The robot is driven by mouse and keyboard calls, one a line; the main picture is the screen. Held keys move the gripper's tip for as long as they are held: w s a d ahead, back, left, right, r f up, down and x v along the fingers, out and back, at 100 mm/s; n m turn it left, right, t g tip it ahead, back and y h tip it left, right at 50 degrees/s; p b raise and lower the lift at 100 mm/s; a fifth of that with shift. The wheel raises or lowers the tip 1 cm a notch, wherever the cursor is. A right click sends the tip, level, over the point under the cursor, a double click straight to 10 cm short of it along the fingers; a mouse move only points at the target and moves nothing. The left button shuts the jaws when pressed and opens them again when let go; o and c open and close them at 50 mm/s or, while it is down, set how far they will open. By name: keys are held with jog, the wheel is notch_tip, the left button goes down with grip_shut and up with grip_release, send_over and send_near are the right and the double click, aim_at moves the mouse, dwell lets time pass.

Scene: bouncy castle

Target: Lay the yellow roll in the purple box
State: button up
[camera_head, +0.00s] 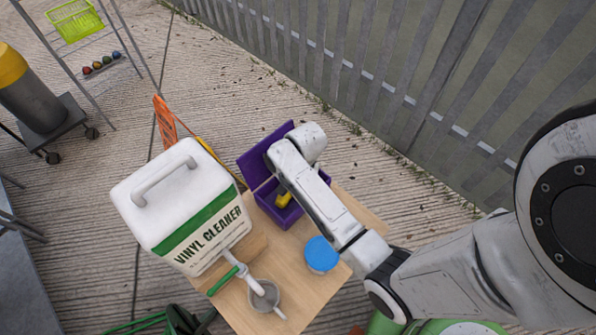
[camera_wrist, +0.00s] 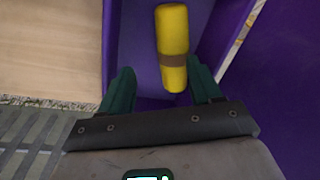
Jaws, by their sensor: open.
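The purple box (camera_head: 285,216) stands on the wooden table with its lid (camera_head: 256,160) raised. The yellow roll (camera_head: 283,200) lies inside it, partly hidden by my arm. In the wrist view the yellow roll (camera_wrist: 173,30), with a brown band around it, lies on the purple box's floor (camera_wrist: 135,45). My gripper (camera_wrist: 160,82) is open, its two green fingers apart at the roll's near end. The roll lies closer to the right finger. I cannot tell whether a finger touches it. In the head view my gripper is hidden behind my arm.
A large white vinyl cleaner jug (camera_head: 180,205) stands left of the box. A grey cup (camera_head: 265,295) and a blue-lidded tub (camera_head: 321,254) are on the wooden table (camera_head: 235,305) in front. A metal fence (camera_head: 400,90) runs behind.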

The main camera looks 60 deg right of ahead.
notch_tip(320, 180, up, 8)
jog(key=s, duration=0.1)
jog(key=s+a+n, duration=0.4)
jog(key=n, duration=0.1)
jog(key=s+a+n, duration=0.3)
jog(key=n, duration=0.2)
jog(key=s+a+n, duration=0.4)
jog(key=shift+s+a+r+n, duration=0.3)
jog(key=shift+s+r+n, duration=0.05)
jog(key=shift+n, duration=0.05)
jog(key=shift+s+r+n, duration=0.15)
jog(key=shift+s+n, duration=0.05)
jog(key=shift+n, duration=0.2)
